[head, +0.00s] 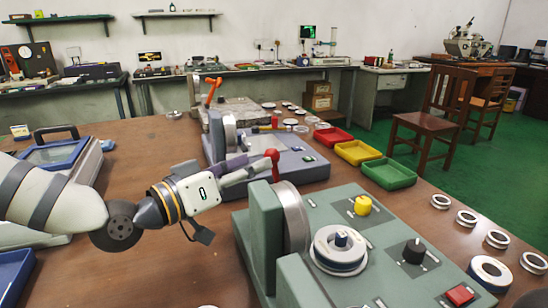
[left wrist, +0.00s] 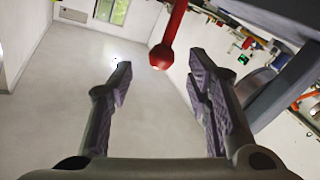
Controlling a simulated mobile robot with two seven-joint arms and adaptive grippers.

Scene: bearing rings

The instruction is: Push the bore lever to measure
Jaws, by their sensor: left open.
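A red lever with a rounded knob (head: 272,158) stands at the blue-grey gauge (head: 308,170) in the middle of the table. My left gripper (head: 250,170) is open beside this lever, its fingers reaching right toward the knob. I see no clear contact. My right gripper is not in view.
A green-grey gauge (head: 392,228) with a yellow knob and a black knob fills the front right. Several bearing rings (head: 466,217) lie along the right edge. Red, yellow and green trays (head: 388,175) stand behind. An orange lever (head: 212,90) rises on a farther gauge.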

